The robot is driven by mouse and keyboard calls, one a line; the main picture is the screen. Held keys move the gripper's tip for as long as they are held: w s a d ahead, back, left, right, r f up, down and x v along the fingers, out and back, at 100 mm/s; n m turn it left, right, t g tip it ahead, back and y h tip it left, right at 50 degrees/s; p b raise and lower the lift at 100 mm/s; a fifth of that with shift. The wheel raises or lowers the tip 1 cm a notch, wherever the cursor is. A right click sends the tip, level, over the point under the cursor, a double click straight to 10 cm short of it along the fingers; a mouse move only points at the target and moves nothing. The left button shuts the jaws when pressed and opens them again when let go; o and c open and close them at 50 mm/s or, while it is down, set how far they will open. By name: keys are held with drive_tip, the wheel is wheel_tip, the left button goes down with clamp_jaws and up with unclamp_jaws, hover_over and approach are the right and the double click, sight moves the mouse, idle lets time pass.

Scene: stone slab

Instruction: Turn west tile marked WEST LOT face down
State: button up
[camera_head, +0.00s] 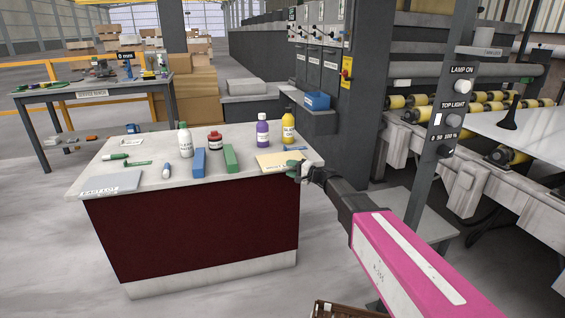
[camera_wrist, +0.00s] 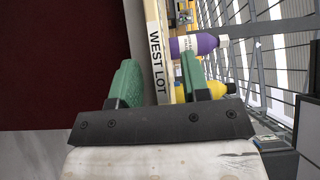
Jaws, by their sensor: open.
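The west tile (camera_head: 279,160) is a thin tan tile lying flat at the right end of the stone slab. My gripper (camera_head: 296,168) is at the tile's right front edge. In the wrist view its green fingers (camera_wrist: 160,80) are open, one on each side of the tile's edge in the picture. I cannot tell whether either finger touches the tile. A pale grey tile marked EAST LOT (camera_head: 110,183) lies at the slab's left end.
The slab (camera_head: 225,190) also holds a purple bottle (camera_head: 262,131), a yellow bottle (camera_head: 288,129), a white bottle (camera_head: 185,142), a red jar (camera_head: 215,141), blue and green blocks and markers. A post with switches (camera_head: 440,130) stands right of my arm.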

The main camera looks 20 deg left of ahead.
clamp_jaws()
drive_tip(key=s+a+r, duration=0.6)
drive_tip(key=s+r, duration=0.4)
drive_tip(key=r, duration=0.3)
wheel_tip(320, 180, up, 8)
idle(0.9)
